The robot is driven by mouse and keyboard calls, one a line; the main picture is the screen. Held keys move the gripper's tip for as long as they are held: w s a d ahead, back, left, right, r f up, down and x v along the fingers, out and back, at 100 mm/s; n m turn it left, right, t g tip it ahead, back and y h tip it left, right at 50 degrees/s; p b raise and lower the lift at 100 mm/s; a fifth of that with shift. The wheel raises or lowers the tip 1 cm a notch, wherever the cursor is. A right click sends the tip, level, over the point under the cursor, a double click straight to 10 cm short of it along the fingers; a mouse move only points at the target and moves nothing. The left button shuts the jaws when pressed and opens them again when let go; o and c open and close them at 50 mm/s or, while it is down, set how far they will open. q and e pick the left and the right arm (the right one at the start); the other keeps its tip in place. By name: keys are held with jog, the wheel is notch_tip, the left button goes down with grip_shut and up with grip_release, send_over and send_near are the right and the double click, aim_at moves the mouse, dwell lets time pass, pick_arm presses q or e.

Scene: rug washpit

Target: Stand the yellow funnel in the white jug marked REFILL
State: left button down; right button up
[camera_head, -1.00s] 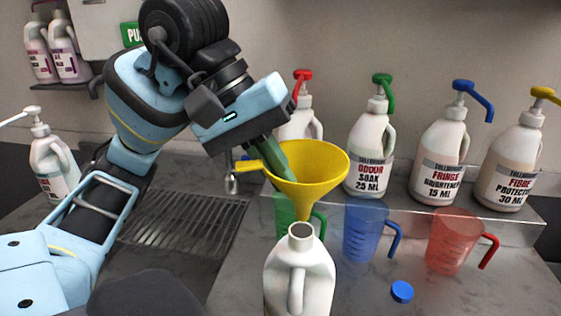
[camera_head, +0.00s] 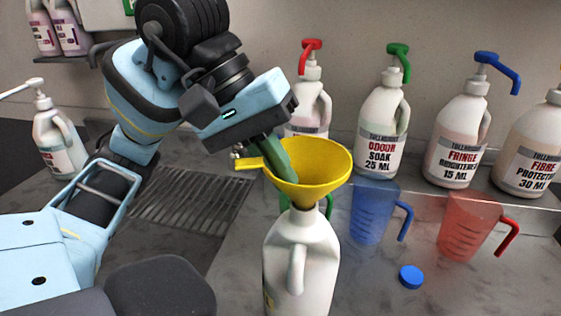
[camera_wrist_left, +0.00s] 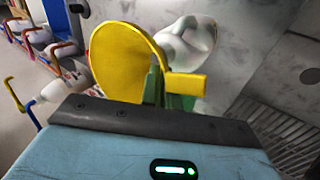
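The yellow funnel (camera_head: 325,170) is upright over the white jug (camera_head: 305,265), its cone right at the jug's mouth. Its spout is out of sight, apparently inside the neck. No REFILL mark is readable on the side of the jug that shows. My left gripper (camera_head: 283,167) is shut on the funnel's wall, with a green finger inside the cone near the side tab. The left wrist view shows the funnel (camera_wrist_left: 122,62) between the green fingers and the white jug (camera_wrist_left: 188,40) behind it. My right gripper is not in view.
A green measuring jug (camera_head: 284,205), mostly hidden, a blue one (camera_head: 370,212) and a red one (camera_head: 466,228) stand behind and right. A blue cap (camera_head: 411,277) lies on the counter. Pump bottles line the back ledge (camera_head: 420,188). A drain grate (camera_head: 190,205) is at left.

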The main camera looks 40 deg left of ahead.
pick_arm(q)
jog(key=shift+f, duration=0.1)
dwell(0.3)
jog(key=c, duration=1.6)
grip_release()
jog(key=v, duration=0.8)
jog(key=shift+f+p, duration=0.1)
jog(key=shift+p, duration=0.3)
